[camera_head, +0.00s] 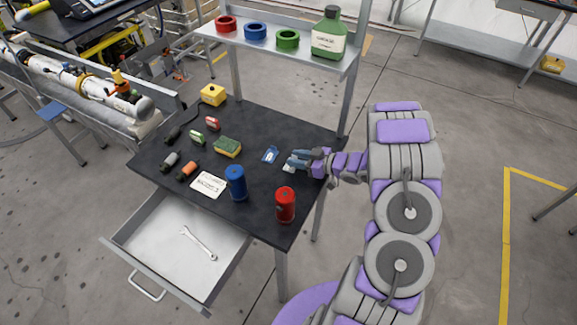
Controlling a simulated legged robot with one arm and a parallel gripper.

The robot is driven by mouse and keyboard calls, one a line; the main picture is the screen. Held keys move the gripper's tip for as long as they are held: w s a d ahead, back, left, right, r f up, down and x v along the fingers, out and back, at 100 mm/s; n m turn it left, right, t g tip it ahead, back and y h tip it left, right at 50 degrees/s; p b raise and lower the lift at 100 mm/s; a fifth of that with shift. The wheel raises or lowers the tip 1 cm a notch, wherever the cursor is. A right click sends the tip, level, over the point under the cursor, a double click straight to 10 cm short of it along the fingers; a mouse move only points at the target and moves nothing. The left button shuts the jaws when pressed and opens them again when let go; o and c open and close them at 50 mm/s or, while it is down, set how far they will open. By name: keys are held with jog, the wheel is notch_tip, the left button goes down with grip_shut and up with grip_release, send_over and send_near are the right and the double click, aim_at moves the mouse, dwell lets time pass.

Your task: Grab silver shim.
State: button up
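My gripper (295,160) reaches in from the right over the black tabletop, its bluish-grey fingers pointing left. A small pale, silvery flat piece (288,169) shows at the table just below the fingers; it may be the silver shim, but it is too small to be sure. The fingers are over or beside it, and I cannot tell whether they touch it. Whether the fingers are open or shut is too small to make out. A small blue-and-white item (270,155) lies just left of the fingertips.
On the black table (262,203) stand a blue can (236,184) and a red can (285,206). A white card (208,185), a sponge (227,147) and several small items lie left. A raised shelf (290,50) holds tape rolls and a green bottle (328,35). The open drawer (165,250) holds a wrench.

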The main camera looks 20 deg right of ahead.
jog(key=shift+w+a+f, duration=0.15)
jog(key=shift+w+f, duration=0.1)
jog(key=shift+w, duration=0.05)
jog(key=shift+o, duration=0.2)
jog(key=shift+w+d+f, duration=0.15)
jog(key=shift+d, duration=1.1)
jog(key=shift+a, duration=0.95)
jog(key=c, duration=0.6)
jog(key=shift+d, duration=0.45)
grip_shut()
